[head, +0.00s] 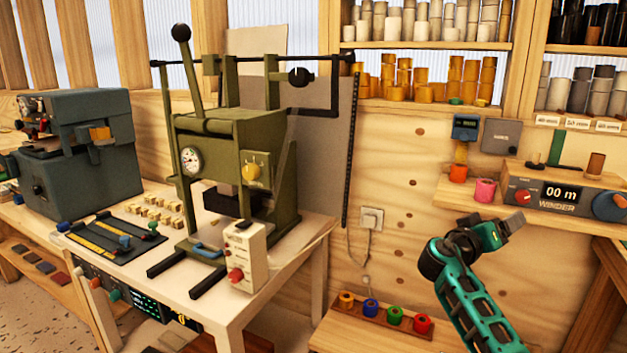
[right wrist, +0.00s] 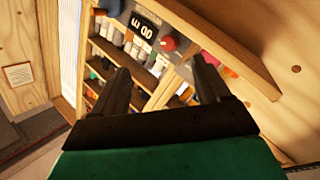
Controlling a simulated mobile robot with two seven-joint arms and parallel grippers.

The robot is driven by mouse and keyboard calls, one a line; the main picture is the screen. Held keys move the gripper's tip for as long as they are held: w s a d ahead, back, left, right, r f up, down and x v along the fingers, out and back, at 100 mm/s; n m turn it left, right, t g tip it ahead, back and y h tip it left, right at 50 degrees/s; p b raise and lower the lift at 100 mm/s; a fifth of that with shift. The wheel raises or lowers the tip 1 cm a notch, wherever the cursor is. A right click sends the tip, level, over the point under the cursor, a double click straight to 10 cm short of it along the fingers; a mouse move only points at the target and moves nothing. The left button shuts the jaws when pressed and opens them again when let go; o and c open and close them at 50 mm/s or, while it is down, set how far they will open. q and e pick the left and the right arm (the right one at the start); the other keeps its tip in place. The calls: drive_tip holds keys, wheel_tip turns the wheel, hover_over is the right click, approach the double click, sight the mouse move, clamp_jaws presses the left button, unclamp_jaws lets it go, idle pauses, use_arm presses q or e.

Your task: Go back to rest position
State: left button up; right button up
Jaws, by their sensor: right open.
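My right arm, teal and black, rises from the bottom right of the head view. Its gripper (head: 512,221) is raised in front of the winder shelf, above the low bench. In the right wrist view the two dark fingers of the right gripper (right wrist: 163,78) stand wide apart with nothing between them. My left gripper is in neither view.
The winder (head: 560,198) stands on a wooden shelf near the right gripper, with a pink roll (head: 485,190) beside it. Coloured rolls sit on a wooden rack (head: 372,319) below. A green press (head: 235,150) and grey machine (head: 80,150) stand left.

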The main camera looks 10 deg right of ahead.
drive_tip(key=w+a+f+n+t+y, duration=0.4)
drive_tip(key=w+n+t+y, duration=0.1)
drive_tip(key=w, duration=0.2)
drive_tip(key=w+a+r+n+t+y, duration=0.2)
drive_tip(key=w+a+t+y, duration=0.15)
drive_tip(key=a+y, duration=0.2)
drive_tip(key=w+a+r+n+t+y, duration=0.1)
drive_tip(key=w+a+n+t+y, duration=0.3)
drive_tip(key=a, duration=0.3)
drive_tip(key=s+a+f+g+y, duration=0.2)
drive_tip(key=s+a+f, duration=0.3)
drive_tip(key=s+f, duration=0.45)
drive_tip(key=s+a+f+g+y, duration=0.2)
drive_tip(key=s+a+f, duration=0.3)
drive_tip(key=s+f, duration=0.45)
drive_tip(key=s+a+f+g, duration=0.1)
drive_tip(key=s+a+f, duration=0.1)
drive_tip(key=s, duration=0.4)
drive_tip(key=s+a+f+m+g, duration=0.1)
drive_tip(key=s+a+f, duration=0.1)
drive_tip(key=s+f, duration=0.3)
drive_tip(key=s+a+f+g+y, duration=0.1)
drive_tip(key=s+a+f, duration=0.2)
drive_tip(key=s, duration=0.6)
drive_tip(key=shift+f, duration=0.45)
